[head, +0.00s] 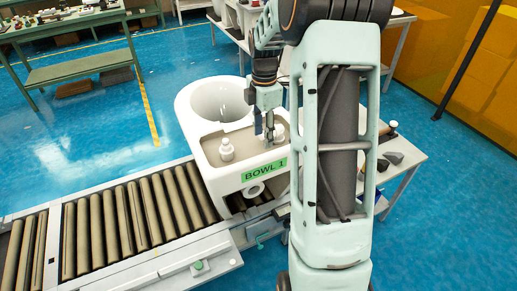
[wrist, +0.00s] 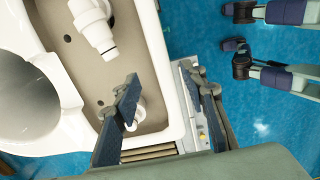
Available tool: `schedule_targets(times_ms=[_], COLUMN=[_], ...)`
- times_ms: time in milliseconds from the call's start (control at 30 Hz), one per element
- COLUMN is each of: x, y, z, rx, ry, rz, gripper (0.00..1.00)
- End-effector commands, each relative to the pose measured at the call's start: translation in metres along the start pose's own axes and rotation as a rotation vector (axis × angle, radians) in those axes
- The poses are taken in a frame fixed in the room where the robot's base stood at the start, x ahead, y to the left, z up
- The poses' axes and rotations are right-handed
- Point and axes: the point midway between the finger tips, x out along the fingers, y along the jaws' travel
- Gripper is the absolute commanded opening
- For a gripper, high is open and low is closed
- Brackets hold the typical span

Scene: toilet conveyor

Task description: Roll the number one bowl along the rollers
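The number one bowl (head: 218,177) is a white toilet with a green "BOWL 1" label (head: 263,169) on its near face. It sits upright at the right end of the visible rollers (head: 125,220). My gripper (head: 269,135) is over the right part of its recessed tank area. In the wrist view, the fingers of my gripper (wrist: 165,120) are spread apart. One finger is over the recess and the other over the outer side of the bowl's white wall (wrist: 157,70). Whether either finger touches the wall cannot be told. My arm hides part of the bowl's right side.
The rollers to the left of the bowl are bare. A grey conveyor frame (head: 190,268) runs along their near side. A white table (head: 408,155) with dark parts stands at the right. A green workbench (head: 75,70) stands at the back left. Blue floor lies between.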

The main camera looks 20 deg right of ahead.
Motion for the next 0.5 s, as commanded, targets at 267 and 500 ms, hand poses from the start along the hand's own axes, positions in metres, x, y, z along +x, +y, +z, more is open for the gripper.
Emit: schedule_targets(times_ms=[267, 500], x=[0.05, 0.088], y=[-0.001, 0.0], z=[-0.001, 0.0], rx=[0.0, 0.0], ry=[0.0, -0.002], rz=[-0.004, 0.0], gripper=[0.39, 0.39])
